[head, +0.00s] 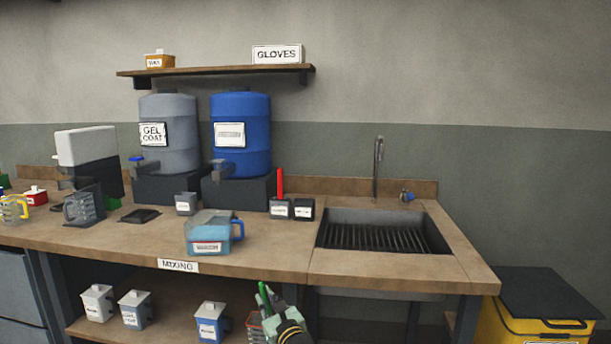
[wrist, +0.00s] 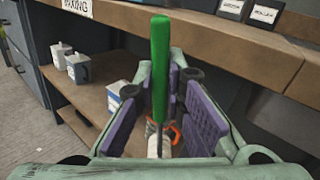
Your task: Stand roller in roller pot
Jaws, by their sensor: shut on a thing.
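The roller has a green handle (wrist: 160,65), which rises between my gripper's purple-padded fingers (wrist: 158,108) in the wrist view. A thin shaft runs down from it; its lower end is only partly visible. My gripper (head: 273,312) is shut on the roller in front of the bench, below the worktop edge. In the head view the green handle (head: 264,296) tilts up and to the left. The roller pot (head: 304,209) is a small dark pot with a white label, on the worktop left of the sink. Its label reads ROLLER in the wrist view (wrist: 265,13).
A similar pot (head: 280,209) with a red handle standing in it is directly left of the roller pot. A clear blue jug (head: 208,236) stands near the bench's front edge. The sink (head: 380,232) lies to the right.

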